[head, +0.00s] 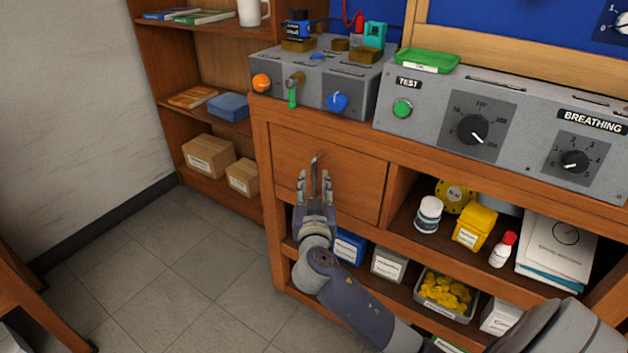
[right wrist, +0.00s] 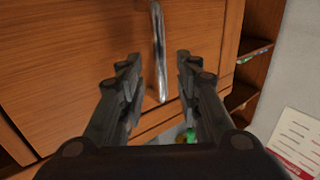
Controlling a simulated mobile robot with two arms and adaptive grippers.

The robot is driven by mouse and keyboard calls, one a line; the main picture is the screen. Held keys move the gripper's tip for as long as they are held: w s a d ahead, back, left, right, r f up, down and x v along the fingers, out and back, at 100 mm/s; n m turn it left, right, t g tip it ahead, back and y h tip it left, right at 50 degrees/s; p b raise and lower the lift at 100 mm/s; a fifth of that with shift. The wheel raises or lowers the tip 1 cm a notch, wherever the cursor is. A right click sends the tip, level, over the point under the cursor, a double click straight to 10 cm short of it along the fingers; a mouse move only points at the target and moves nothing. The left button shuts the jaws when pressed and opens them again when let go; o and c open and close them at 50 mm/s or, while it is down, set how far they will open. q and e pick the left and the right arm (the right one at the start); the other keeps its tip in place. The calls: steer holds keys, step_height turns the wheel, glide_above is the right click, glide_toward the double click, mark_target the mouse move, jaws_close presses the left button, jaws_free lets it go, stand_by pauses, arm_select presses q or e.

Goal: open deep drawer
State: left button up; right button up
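The deep drawer (head: 353,180) is a wooden front at the left end of the bench, below the grey control panel. It looks closed, flush with the bench frame. Its metal bar handle (head: 313,174) stands out from the front; in the right wrist view the handle (right wrist: 159,55) runs roughly upright. My right gripper (head: 314,180) is in front of the drawer, with its fingers open on either side of the handle. In the right wrist view the open fingertips (right wrist: 155,68) flank the handle's lower part with gaps on both sides. My left gripper is not in view.
The grey panel (head: 320,82) with knobs and valves sits on the bench above the drawer. Open shelves right of and below it hold a yellow box (head: 474,226), bottles and bins. A bookcase (head: 190,62) stands at left. The tiled floor (head: 180,265) at left is clear.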

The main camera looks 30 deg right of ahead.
steer(key=shift+x, duration=1.1)
jaws_close()
steer(key=shift+a+f, duration=0.1)
steer(key=shift+a, duration=0.05)
